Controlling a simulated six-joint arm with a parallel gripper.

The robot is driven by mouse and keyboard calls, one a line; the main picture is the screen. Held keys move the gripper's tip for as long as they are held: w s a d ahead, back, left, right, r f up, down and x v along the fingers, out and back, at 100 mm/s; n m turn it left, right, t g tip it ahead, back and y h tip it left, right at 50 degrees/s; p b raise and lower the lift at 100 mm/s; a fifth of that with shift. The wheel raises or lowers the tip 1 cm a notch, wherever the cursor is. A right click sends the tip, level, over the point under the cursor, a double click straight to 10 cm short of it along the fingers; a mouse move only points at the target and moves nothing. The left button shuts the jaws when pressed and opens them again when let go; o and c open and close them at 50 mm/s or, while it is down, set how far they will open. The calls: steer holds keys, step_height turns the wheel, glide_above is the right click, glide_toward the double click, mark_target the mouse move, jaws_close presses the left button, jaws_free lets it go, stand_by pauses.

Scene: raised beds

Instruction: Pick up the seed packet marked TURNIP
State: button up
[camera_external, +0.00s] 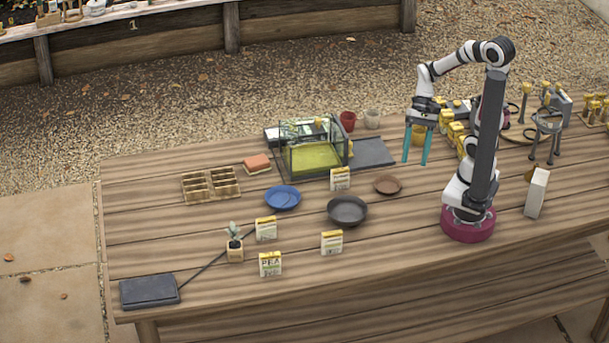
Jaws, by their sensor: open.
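Several yellow-topped white seed packets stand on the wooden table: one behind the dark bowl (340,178), one right of the blue plate's front (266,228), one in front of the bowl (332,242), and one nearest the front edge (270,263). The front one appears to read PEA. The print on the others is too small to read, so I cannot tell which is TURNIP. My gripper (415,162) is open, its teal fingers pointing down over the table's rear right, apart from these packets, with nothing seen between them.
A blue plate (282,197), dark bowl (347,211) and brown saucer (388,184) lie around the packets. A glass tank (313,150) stands behind. A potted plant (235,249) stands left; a white box (537,193) stands right. The front middle of the table is clear.

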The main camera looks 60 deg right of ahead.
steer(key=w+d+f+m+t+y, duration=0.1)
steer(key=w+f+m+t+y, duration=0.15)
steer(key=w+m, duration=0.25)
steer(key=m+t+y, duration=0.1)
steer(key=m+t, duration=0.7)
steer(key=m, duration=0.3)
glide_toward(347, 168)
steer(key=x, duration=0.6)
steer(key=shift+s+a, duration=0.1)
steer(key=shift+a, duration=0.05)
steer(key=x, duration=0.6)
steer(key=shift+w, duration=0.25)
jaws_close()
